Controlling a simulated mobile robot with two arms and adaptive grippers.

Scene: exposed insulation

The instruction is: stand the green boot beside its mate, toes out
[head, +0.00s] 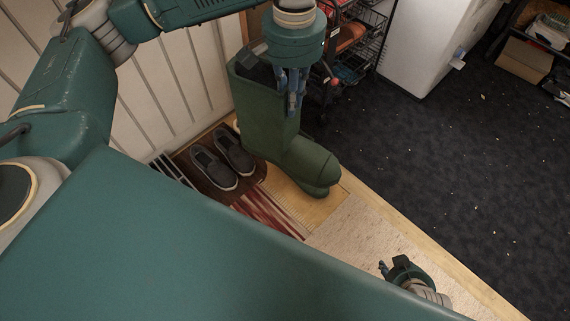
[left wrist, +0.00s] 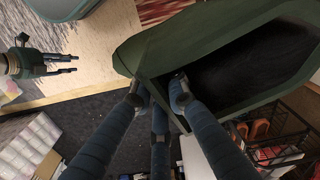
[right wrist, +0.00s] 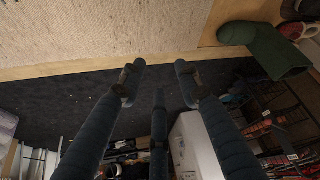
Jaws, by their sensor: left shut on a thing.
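A tall green boot (head: 265,115) is in the head view, upright, toe pointing to the lower right. My left gripper (head: 291,90) is shut on the rim of its shaft. In the left wrist view, the boot's rim (left wrist: 160,55) passes between the fingers, and the dark inside shows. The right wrist view also shows a green boot (right wrist: 268,48). I cannot make out a separate mate; the held boot may hide it. I cannot tell whether the sole touches the floor. My right gripper (head: 385,268) is open and empty, low over the pale floor area.
Dark slip-on shoes (head: 222,160) stand on a brown mat left of the boot, by the panelled wall. A striped rug (head: 268,213) lies in front. A wire rack (head: 365,50) and white cabinet (head: 425,45) stand behind. Dark carpet at right is mostly clear.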

